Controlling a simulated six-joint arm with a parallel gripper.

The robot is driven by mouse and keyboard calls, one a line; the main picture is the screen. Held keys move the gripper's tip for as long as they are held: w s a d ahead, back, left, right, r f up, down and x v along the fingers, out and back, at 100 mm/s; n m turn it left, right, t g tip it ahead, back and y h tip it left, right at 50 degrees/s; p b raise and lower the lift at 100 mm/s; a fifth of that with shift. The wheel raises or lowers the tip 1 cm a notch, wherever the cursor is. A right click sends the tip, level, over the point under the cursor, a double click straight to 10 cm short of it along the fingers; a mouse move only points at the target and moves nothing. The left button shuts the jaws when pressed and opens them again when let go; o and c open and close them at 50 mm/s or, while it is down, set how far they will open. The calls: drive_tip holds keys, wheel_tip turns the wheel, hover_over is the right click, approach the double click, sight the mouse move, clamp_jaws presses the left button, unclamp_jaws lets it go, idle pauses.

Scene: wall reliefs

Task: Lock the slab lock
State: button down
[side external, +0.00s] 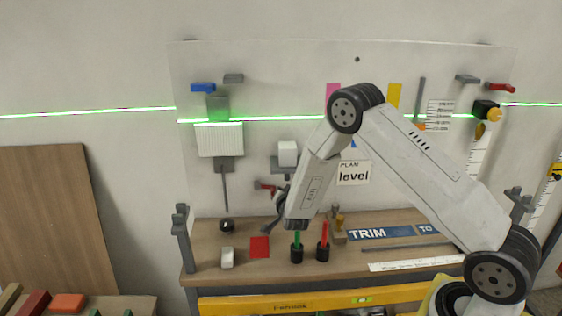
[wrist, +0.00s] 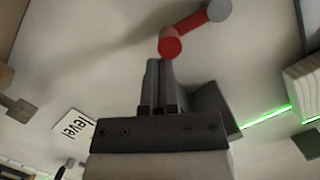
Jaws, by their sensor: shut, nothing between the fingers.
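The slab lock appears to be a short lever with a red end (wrist: 170,42) and a grey round end (wrist: 219,10) at the top of the wrist view. In the side view a small red and grey piece (side external: 265,187) on the wall panel looks like the same lever. My gripper (wrist: 157,66) is shut and empty, its fingertips just below the red end in the picture; I cannot tell whether they touch. In the side view my gripper (side external: 273,218) is dark and partly hidden by my arm.
A white ribbed slab (side external: 220,139) is on the panel at left. A white cube (side external: 288,151) sits on a grey bracket near my wrist. Green and red upright pieces (side external: 323,240) stand on the wooden shelf (side external: 200,262) below, with a red block (side external: 260,247).

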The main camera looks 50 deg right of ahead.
drive_tip(key=shift+r, duration=0.15)
drive_tip(key=shift+s+a+r+n+g+y, duration=0.7)
drive_tip(key=shift+s+a+r+n+y, duration=0.85)
drive_tip(key=shift+s+a, duration=1.45)
drive_tip(key=shift+s+a+r+n+g+y, duration=0.85)
drive_tip(key=shift+s+a+n+y, duration=1.45)
drive_tip(key=shift+a, duration=1.1)
drive_tip(key=s+a+r+n+g+y, duration=0.1)
drive_tip(key=s+n+g, duration=0.5)
drive_tip(key=s, duration=0.9)
drive_tip(key=shift+a+r+y, duration=0.35)
drive_tip(key=shift+a+r, duration=0.2)
drive_tip(key=shift+n, duration=0.25)
drive_tip(key=shift+w, duration=0.1)
